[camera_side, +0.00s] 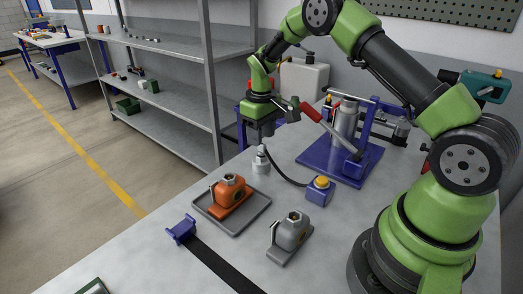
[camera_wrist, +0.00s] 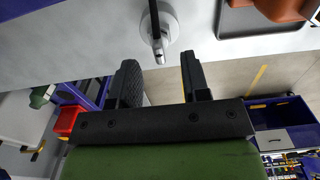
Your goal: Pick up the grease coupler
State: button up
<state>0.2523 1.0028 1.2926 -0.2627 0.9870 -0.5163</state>
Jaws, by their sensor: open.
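The grease coupler (camera_side: 261,153) is a small silver fitting on a pale round holder (camera_side: 261,167) on the bench, with a black hose (camera_side: 285,175) bending away from it. In the wrist view the coupler (camera_wrist: 158,44) shows just beyond the fingertips, with the holder (camera_wrist: 172,27) around it. My gripper (camera_side: 265,138) is above the coupler, pointing down. Its two fingers are apart and empty in the wrist view (camera_wrist: 159,64), with the coupler lined up between them but apart from both.
An orange block (camera_side: 230,190) sits on a grey tray (camera_side: 258,212); a grey block (camera_side: 291,232) is beside it. A blue box with a yellow button (camera_side: 320,190) is right of the holder. A blue-based pump (camera_side: 340,160) with a red handle (camera_side: 312,112) stands behind, close to my gripper.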

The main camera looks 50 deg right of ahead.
notch_tip(320, 180, down, 3)
jog(key=shift+f, duration=0.2)
jog(key=shift+c, duration=0.4)
grip_shut()
notch_tip(320, 180, up, 9)
jog(key=shift+a+r, duration=0.15)
jog(key=s+a+r+n, duration=0.1)
jog(key=a+n, duration=0.2)
jog(key=a, duration=0.4)
jog(key=s+a+r+n, duration=0.2)
jog(key=a+n, duration=0.1)
jog(key=a, duration=0.4)
jog(key=shift+r, duration=0.2)
